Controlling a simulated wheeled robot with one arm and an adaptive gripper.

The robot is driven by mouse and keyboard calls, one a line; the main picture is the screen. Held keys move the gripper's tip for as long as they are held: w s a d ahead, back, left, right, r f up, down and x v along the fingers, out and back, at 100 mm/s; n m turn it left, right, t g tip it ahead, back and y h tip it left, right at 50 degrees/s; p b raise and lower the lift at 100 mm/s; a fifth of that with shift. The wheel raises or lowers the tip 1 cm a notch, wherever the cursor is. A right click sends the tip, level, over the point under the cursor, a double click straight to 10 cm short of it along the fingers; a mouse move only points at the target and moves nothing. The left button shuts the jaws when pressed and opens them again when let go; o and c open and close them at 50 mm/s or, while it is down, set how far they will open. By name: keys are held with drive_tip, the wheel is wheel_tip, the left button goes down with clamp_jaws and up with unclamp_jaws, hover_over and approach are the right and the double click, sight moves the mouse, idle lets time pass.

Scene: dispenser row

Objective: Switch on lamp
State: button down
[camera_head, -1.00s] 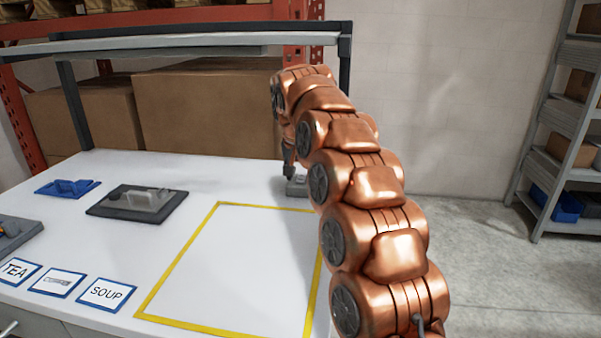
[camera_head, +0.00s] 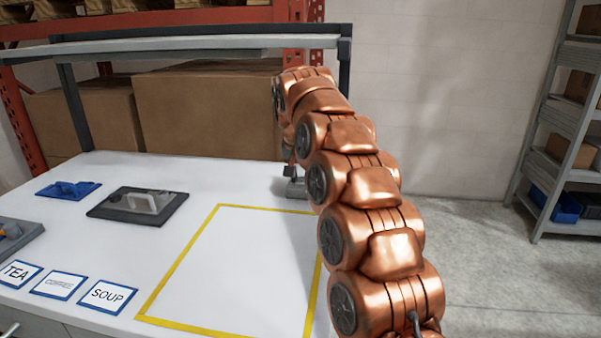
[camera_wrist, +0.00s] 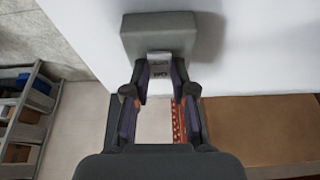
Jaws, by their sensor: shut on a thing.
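A small grey switch box (camera_head: 295,188) stands on the white table near its back right edge, partly hidden by my arm. In the wrist view the same grey box (camera_wrist: 158,32) is at the top, with a small lighter lever (camera_wrist: 160,66) bearing dark lettering too small to read surely. My gripper (camera_wrist: 159,78) has its two dark fingers on either side of this lever and is shut on it. In the head view my gripper (camera_head: 289,172) shows only in part, low at the box. No part is clearly recognisable as the lamp.
A yellow-outlined area (camera_head: 172,282) on the table is empty. To its left are a dark base with a grey handle (camera_head: 145,203), a blue piece (camera_head: 68,190) and labels such as SOUP (camera_head: 108,295). A grey frame (camera_head: 170,45) spans the table's back.

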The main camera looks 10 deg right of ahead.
drive_tip(key=shift+w+d+r+g+y+p, duration=0.1)
drive_tip(key=shift+w+r+g+y+p, duration=0.35)
drive_tip(key=shift+p, duration=1.3)
drive_tip(key=shift+s+f+g+p, duration=0.2)
drive_tip(key=shift+f+g+p, duration=0.15)
drive_tip(key=shift+p, duration=0.15)
drive_tip(key=c, duration=1)
unclamp_jaws()
drive_tip(key=shift+o, duration=0.2)
drive_tip(key=shift+s+f+b, duration=0.1)
drive_tip(key=shift+f+b, duration=0.15)
drive_tip(key=shift+b, duration=0.4)
drive_tip(key=shift+t+h+b, duration=0.25)
drive_tip(key=shift+t+b, duration=0.15)
drive_tip(key=shift+b, duration=0.45)
